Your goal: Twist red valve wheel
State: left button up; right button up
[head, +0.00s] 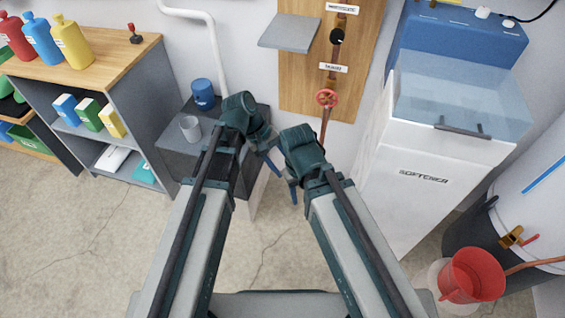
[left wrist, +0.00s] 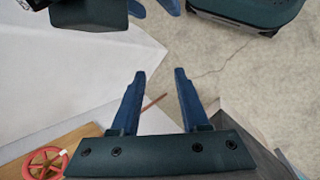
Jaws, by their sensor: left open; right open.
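The red valve wheel (head: 326,98) is on a copper pipe against the wooden wall board, just beyond my arms' ends. It also shows at the lower left of the left wrist view (left wrist: 46,162).
A white softener cabinet (head: 420,185) stands close on the right. A shelf (head: 140,75) with bottles is farther left.

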pick_arm(q)
jog(key=n+g+h+b, duration=0.3)
jog(key=n+h+b, duration=0.7)
jog(key=h+b, duration=0.2)
send_near(336, 93)
jog(key=x, duration=1)
jog(key=shift+d, duration=0.3)
grip_shut()
